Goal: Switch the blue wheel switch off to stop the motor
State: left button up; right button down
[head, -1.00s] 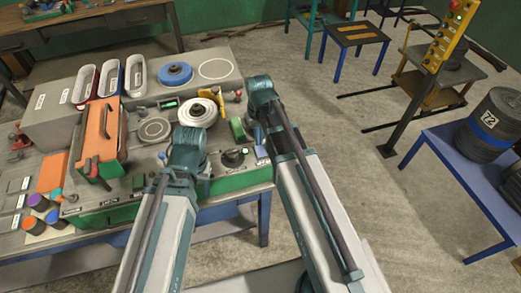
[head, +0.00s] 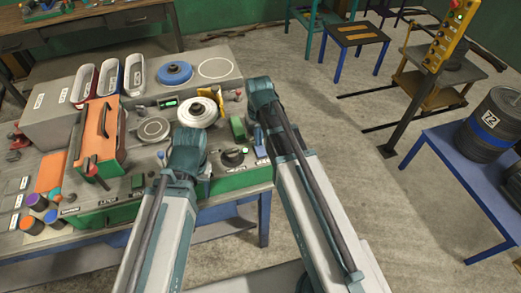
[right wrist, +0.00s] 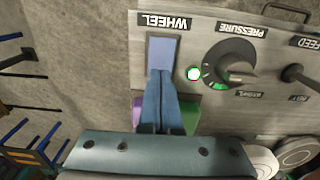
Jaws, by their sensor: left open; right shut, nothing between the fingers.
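The blue wheel switch (right wrist: 162,50) is a pale blue rocker under the WHEEL label in the right wrist view. My right gripper (right wrist: 160,73) is shut and empty. Its blue fingertips overlap the near end of the rocker; I cannot tell whether they press on it. In the head view the white wheel (head: 196,109) sits on the bench behind my left wrist. My left gripper (head: 186,155) is open above the panel, mostly hidden by its own wrist.
The black pressure knob (right wrist: 230,65) stands right of the switch, with the feed lever (right wrist: 292,73) beyond it. An orange hinged cover (head: 100,135) and a green box (head: 237,128) stand on the bench. Open floor lies right of the bench, before a blue table (head: 450,165).

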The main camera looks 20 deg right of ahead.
jog(key=shift+f+b, duration=0.4)
jog(key=shift+f, duration=0.1)
jog(key=shift+r, duration=0.15)
notch_tip(320, 180, up, 7)
jog(key=p, duration=0.7)
dwell(0.3)
jog(key=shift+n, duration=0.7)
jog(key=s+a+f+b, duration=0.2)
jog(key=s, duration=0.1)
jog(key=s+a+f+b, duration=0.3)
jog(key=shift+s+a, duration=0.1)
jog(key=shift+a, duration=0.05)
jog(key=s+a+f+n+b, duration=0.1)
jog(key=s+a+f+b, duration=0.1)
jog(key=s, duration=0.2)
jog(key=s+a+f+n+h+b, duration=0.1)
jog(key=s+a+f+b, duration=0.1)
jog(key=s+a, duration=0.1)
jog(key=shift+s, duration=0.55)
